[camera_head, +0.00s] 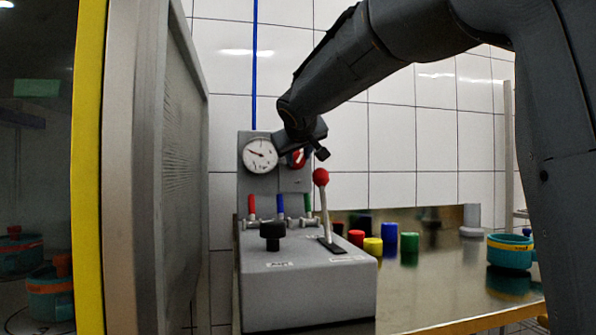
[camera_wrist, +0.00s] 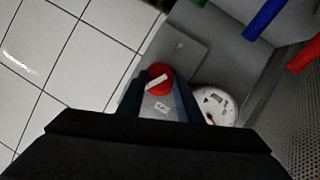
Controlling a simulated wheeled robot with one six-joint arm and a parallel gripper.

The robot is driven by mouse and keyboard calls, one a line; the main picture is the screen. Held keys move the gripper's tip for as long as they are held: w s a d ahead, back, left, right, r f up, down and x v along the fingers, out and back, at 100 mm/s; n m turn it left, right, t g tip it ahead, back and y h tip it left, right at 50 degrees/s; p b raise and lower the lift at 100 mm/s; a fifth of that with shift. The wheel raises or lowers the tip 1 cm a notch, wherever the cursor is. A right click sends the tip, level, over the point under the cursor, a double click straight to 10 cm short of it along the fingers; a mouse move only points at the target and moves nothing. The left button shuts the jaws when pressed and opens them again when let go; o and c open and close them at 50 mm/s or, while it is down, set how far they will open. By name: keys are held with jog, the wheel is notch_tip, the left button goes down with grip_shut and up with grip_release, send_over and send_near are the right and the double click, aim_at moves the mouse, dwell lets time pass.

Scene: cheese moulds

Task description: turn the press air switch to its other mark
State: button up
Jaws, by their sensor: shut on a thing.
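The press air switch is a round red knob with a white pointer bar, on a grey upright panel. It shows in the wrist view (camera_wrist: 161,72), and in the head view (camera_head: 297,159) it is partly covered by my gripper. My gripper (camera_head: 305,151) is shut on the knob, with its dark fingers (camera_wrist: 158,84) on either side of it in the wrist view. The white bar lies slanted across the knob. A small mark (camera_wrist: 162,107) sits on the plate on the near side of the knob in the wrist view, and another faint mark (camera_wrist: 180,46) on the far side.
A pressure gauge (camera_head: 260,155) is left of the switch. Below are red, blue and green handled valves, a black knob (camera_head: 272,232) and a red-topped lever (camera_head: 322,190) on the grey console (camera_head: 307,290). Coloured cylinders and a teal mould (camera_head: 510,252) stand on the table at right.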

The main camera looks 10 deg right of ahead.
jog(key=n+b, duration=0.1)
jog(key=b, duration=0.2)
jog(key=n+h+b, duration=0.1)
jog(key=b, duration=0.2)
jog(key=shift+w+a+f+n+t, duration=0.1)
jog(key=shift+a+f+n+t, duration=0.1)
jog(key=shift+f+n+t, duration=0.15)
jog(key=n+h+b, duration=0.1)
jog(key=b, duration=0.2)
jog(key=n+t+h+b, duration=0.1)
jog(key=n+b, duration=0.1)
jog(key=b, duration=0.1)
jog(key=shift+a+f, duration=0.1)
jog(key=shift+f, duration=0.1)
jog(key=n+t+h+b, duration=0.1)
jog(key=n+b, duration=0.3)
jog(key=b, duration=0.1)
jog(key=shift+f+b, duration=0.15)
jog(key=shift+b, duration=0.15)
jog(key=n+t+b, duration=0.1)
jog(key=n+b, duration=0.1)
jog(key=shift+b, duration=0.4)
jog(key=shift+n+t, duration=0.25)
jog(key=shift+n, duration=0.2)
jog(key=o, duration=1)
jog(key=shift+o, duration=0.2)
jog(key=shift+s, duration=0.2)
